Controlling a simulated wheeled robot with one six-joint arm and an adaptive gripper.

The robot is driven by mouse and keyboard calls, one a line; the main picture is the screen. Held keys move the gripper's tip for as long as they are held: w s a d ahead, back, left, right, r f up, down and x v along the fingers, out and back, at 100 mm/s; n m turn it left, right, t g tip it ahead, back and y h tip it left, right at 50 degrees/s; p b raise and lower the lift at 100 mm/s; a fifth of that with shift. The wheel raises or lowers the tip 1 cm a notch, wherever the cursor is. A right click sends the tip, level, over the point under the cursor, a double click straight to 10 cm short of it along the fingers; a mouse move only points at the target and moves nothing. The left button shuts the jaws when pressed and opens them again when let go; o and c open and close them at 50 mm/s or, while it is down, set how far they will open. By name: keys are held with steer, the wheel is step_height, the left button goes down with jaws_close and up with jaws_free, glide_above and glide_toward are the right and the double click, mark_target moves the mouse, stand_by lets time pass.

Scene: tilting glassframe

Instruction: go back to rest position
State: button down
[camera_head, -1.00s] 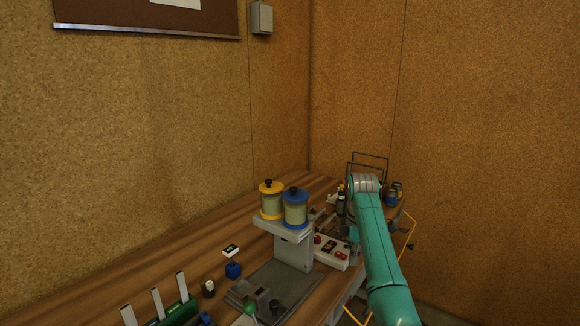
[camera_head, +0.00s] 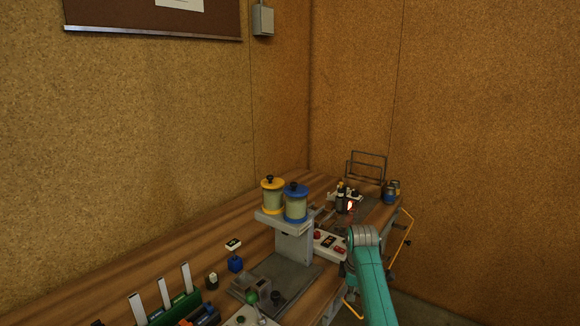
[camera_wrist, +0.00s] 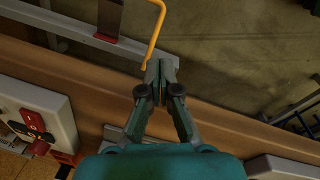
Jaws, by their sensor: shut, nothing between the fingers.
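My gripper (camera_wrist: 160,72) shows in the wrist view with its two fingers together and nothing between them. It hangs over the front edge of the wooden bench (camera_wrist: 225,128), with the floor beyond. In the head view my teal arm reaches in at the lower right, and its far joint hides the gripper. The glass frame (camera_head: 368,165) appears to be the grey wire-like frame standing at the far end of the bench, apart from my arm.
A yellow bar (camera_wrist: 157,35) is close to the fingertips. A white box with red controls (camera_head: 328,243) lies left of my arm. A stand (camera_head: 292,243) carries a yellow-rimmed jar (camera_head: 272,198) and a blue-rimmed jar (camera_head: 296,205).

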steer(key=s+f+m+t, duration=0.2)
steer(key=s+f, duration=0.4)
steer(key=f, duration=0.4)
steer(key=s+f+m+t, duration=0.1)
steer(key=s+f+m, duration=0.1)
steer(key=s+f, duration=0.6)
steer(key=s+f+m+t, duration=0.2)
steer(key=s+f, duration=0.3)
steer(key=s, duration=0.4)
steer(key=s+f+m+t, duration=0.2)
steer(key=s+f, duration=0.3)
steer(key=s, duration=0.5)
steer(key=s+r+m+t, duration=0.15)
steer(key=s+r, duration=0.25)
steer(key=s, duration=0.5)
steer(key=s+r+m+t, duration=0.1)
steer(key=s+r+m, duration=0.1)
steer(key=s+r, duration=0.5)
steer(key=s+r+m+t, duration=0.3)
steer(key=s+r+t, duration=0.1)
steer(key=s+r, duration=1.2)
step_height(320, 180, up, 3)
steer(key=shift+s+m, duration=0.15)
steer(key=shift+m, duration=0.2)
